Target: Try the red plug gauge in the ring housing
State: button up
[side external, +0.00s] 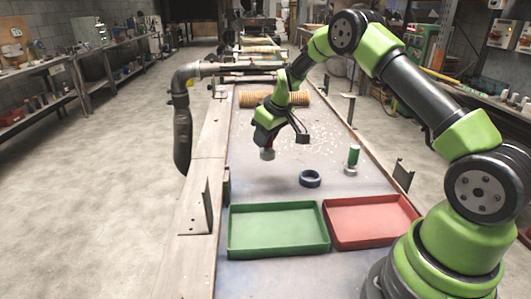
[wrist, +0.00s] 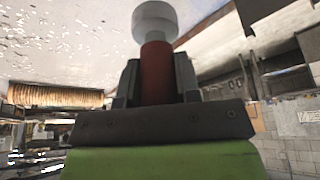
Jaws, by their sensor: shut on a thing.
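The red plug gauge (wrist: 156,70) has a red handle and a wider grey cylindrical end. My gripper (wrist: 157,82) is shut on the red handle, with a dark finger on each side in the wrist view. In the side external view my gripper (side external: 267,144) hangs over the table, and the gauge's grey end (side external: 267,155) points down, clear of the surface. The ring is not seen in the wrist view.
A green-handled gauge (side external: 354,155) stands on its grey end right of the ring. A green tray (side external: 278,253) and a red tray (side external: 372,241) lie in front. A ribbed brown tube (side external: 300,98) lies behind my gripper. Bare table surrounds the ring.

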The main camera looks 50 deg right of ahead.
jog(key=r, duration=0.1)
jog(key=s+d+r, duration=0.1)
jog(key=shift+s+r+n, duration=0.1)
jog(key=shift+r+n, duration=0.2)
jog(key=s+d+f+n+y, duration=0.2)
jog(key=s+d+n, duration=0.3)
jog(key=s, duration=0.4)
jog(key=shift+g, duration=0.3)
jog(key=shift+d+f, duration=0.1)
jog(key=shift+f, duration=2.3)
jog(key=shift+f, duration=1.45)
dwell(0.5)
dwell(0.5)
notch_tip(320, 180, up, 7)
dwell(1.2)
